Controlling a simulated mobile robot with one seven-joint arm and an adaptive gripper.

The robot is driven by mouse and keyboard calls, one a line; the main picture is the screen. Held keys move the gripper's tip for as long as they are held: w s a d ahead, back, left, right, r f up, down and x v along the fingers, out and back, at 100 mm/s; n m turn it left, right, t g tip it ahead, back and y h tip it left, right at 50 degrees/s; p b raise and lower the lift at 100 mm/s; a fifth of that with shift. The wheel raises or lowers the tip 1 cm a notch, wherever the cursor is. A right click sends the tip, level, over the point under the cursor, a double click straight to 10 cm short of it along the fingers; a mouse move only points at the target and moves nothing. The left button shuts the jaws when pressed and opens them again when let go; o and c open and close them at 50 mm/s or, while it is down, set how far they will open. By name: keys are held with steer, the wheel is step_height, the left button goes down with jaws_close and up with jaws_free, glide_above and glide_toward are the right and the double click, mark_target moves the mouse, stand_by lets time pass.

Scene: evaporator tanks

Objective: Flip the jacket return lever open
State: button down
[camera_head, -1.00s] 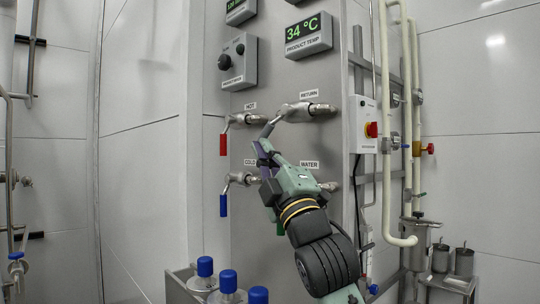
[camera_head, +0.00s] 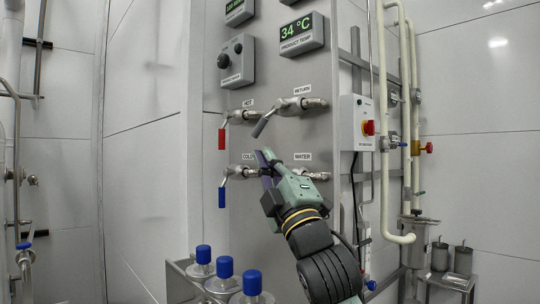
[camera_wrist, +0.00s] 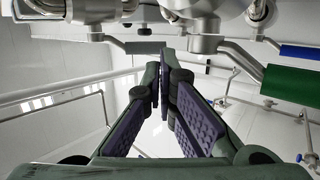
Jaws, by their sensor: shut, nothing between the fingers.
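The jacket return valve (camera_head: 298,106) is the upper right one on the grey panel, under the RETURN label. Its lever has a dark grey handle (camera_head: 263,125) that slants down to the left. My gripper (camera_head: 264,155) is just below the handle's lower end, pointing up, with a visible gap in the head view. In the wrist view the fingers (camera_wrist: 162,85) are closed together with nothing held. A grey handle (camera_wrist: 145,47) shows beyond the fingertips there; I cannot tell for certain whether it is the return lever.
The hot valve's red handle (camera_head: 222,138) and the cold valve's blue handle (camera_head: 222,197) hang at left. The water valve (camera_head: 314,175) is right behind my gripper; its green handle (camera_wrist: 292,84) shows close in the wrist view. Blue-capped bottles (camera_head: 225,267) stand below.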

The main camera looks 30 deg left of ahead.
steer(key=b+v, duration=0.2)
steer(key=v, duration=0.7)
steer(key=shift+a+f, duration=0.2)
steer(key=shift+f, duration=0.15)
